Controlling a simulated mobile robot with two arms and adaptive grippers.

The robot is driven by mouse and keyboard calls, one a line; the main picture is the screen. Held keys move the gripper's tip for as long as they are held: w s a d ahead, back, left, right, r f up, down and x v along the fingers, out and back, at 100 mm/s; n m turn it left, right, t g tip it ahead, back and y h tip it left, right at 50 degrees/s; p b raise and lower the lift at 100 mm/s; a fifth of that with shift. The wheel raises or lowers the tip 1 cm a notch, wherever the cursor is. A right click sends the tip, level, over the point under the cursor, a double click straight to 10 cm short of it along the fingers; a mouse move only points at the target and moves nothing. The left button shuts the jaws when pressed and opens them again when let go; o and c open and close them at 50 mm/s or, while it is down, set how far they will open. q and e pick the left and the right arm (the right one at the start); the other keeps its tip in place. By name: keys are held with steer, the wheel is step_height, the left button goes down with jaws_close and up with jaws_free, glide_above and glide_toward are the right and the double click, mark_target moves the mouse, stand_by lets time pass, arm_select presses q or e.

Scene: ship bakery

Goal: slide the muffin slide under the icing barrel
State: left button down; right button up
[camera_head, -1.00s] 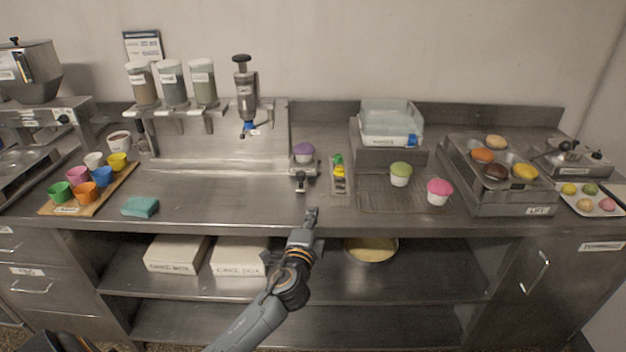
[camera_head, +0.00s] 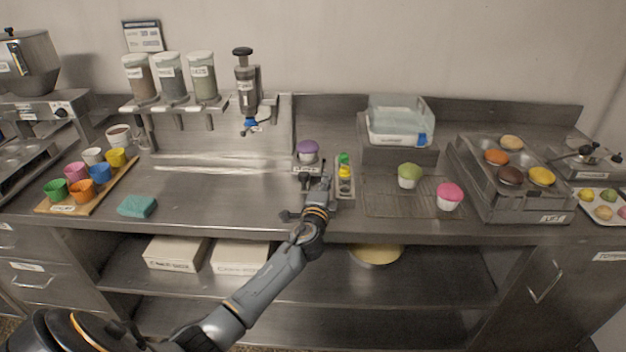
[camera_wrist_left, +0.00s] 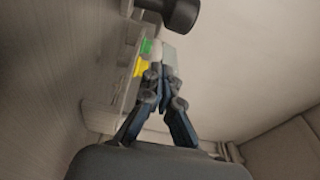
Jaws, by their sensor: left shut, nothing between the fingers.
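The muffin slide (camera_head: 299,168) is a small metal piece on the counter, right of the steel dispenser stand. A purple-topped muffin (camera_head: 307,152) sits at its back end. The icing barrel (camera_head: 246,90) is an upright clear cylinder with a black top knob, mounted on the stand to the left of the slide. My left gripper (camera_head: 325,178) is shut and empty at the slide's front right, hiding part of it. Contact cannot be told. In the left wrist view its fingertips (camera_wrist_left: 163,70) are together, near a dark rounded part. My right gripper is not in view.
Small green and yellow bottles (camera_head: 345,176) stand in a holder just right of my left gripper. A wire rack (camera_head: 400,207) with two muffins is further right. A teal sponge (camera_head: 137,206) lies left. The counter between sponge and slide is clear.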

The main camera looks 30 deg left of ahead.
arm_select(q)
steer(key=shift+w+a, duration=0.4)
steer(key=shift+w, duration=0.2)
steer(key=s+a, duration=0.1)
steer(key=s+a+p, duration=0.1)
steer(key=shift+s+a, duration=0.15)
steer(key=shift+s, duration=0.15)
steer(key=shift+s+a, duration=0.15)
steer(key=shift+f, duration=0.1)
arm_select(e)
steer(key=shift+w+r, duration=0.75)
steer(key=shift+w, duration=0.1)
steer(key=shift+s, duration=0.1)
arm_select(q)
steer(key=shift+s+a, duration=0.1)
steer(key=shift+a, duration=0.1)
steer(key=s+a, duration=0.3)
steer(key=a, duration=0.1)
steer(key=s+a+b, duration=0.1)
steer(key=s+a, duration=0.1)
steer(key=a, duration=0.3)
steer(key=s+a, duration=0.3)
steer(key=a, duration=0.2)
steer(key=shift+s, duration=0.3)
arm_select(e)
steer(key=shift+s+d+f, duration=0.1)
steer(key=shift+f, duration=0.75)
